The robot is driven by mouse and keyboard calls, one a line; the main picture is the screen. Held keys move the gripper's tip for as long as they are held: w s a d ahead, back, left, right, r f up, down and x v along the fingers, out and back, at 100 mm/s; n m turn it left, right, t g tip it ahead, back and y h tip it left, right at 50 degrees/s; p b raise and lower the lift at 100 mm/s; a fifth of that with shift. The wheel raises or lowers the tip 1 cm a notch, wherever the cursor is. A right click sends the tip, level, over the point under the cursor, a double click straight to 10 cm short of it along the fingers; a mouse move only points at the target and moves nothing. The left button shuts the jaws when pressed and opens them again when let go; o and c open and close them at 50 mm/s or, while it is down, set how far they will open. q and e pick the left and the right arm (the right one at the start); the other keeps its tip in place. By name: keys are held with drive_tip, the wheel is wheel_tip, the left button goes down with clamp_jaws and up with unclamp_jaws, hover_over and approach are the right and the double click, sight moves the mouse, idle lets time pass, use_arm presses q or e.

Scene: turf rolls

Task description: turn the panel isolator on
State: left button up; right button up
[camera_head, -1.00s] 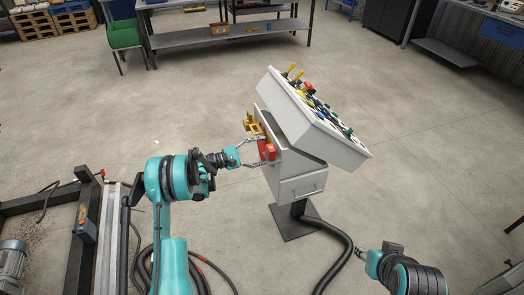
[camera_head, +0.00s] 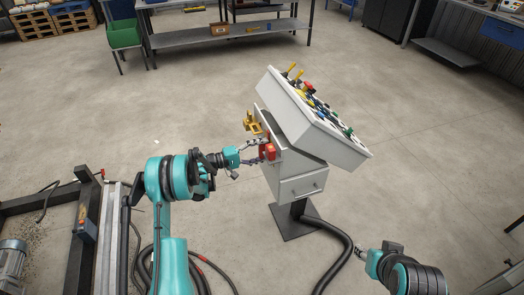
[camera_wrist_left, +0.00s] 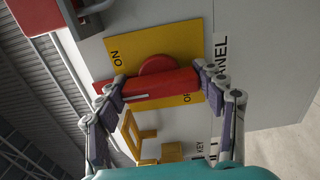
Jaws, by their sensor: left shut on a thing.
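The panel isolator is a red bar handle (camera_wrist_left: 160,85) with a round hub on a yellow plate (camera_wrist_left: 195,35) on the side of the pale control cabinet (camera_head: 288,180). It also shows in the head view (camera_head: 269,151). My left gripper (camera_wrist_left: 163,83) is shut on the bar, one finger at each end. Black lettering on the plate reads ON at the left and a partly covered OF at the right in the wrist view. The bar lies roughly level there. My right gripper (camera_head: 393,247) is low at the right, away from the cabinet; its fingers are unclear.
A yellow bracket (camera_head: 254,124) sits close beside the handle; it shows below it in the wrist view (camera_wrist_left: 140,134). A sloped console (camera_head: 315,125) with several knobs and levers tops the cabinet. A black hose (camera_head: 340,255) runs from the pedestal. Open floor lies left of it.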

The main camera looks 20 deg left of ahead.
use_arm(q)
drive_tip(key=shift+m, duration=0.3)
drive_tip(key=o, duration=1.2)
drive_tip(key=shift+c, duration=0.2)
drive_tip(key=v, duration=1.2)
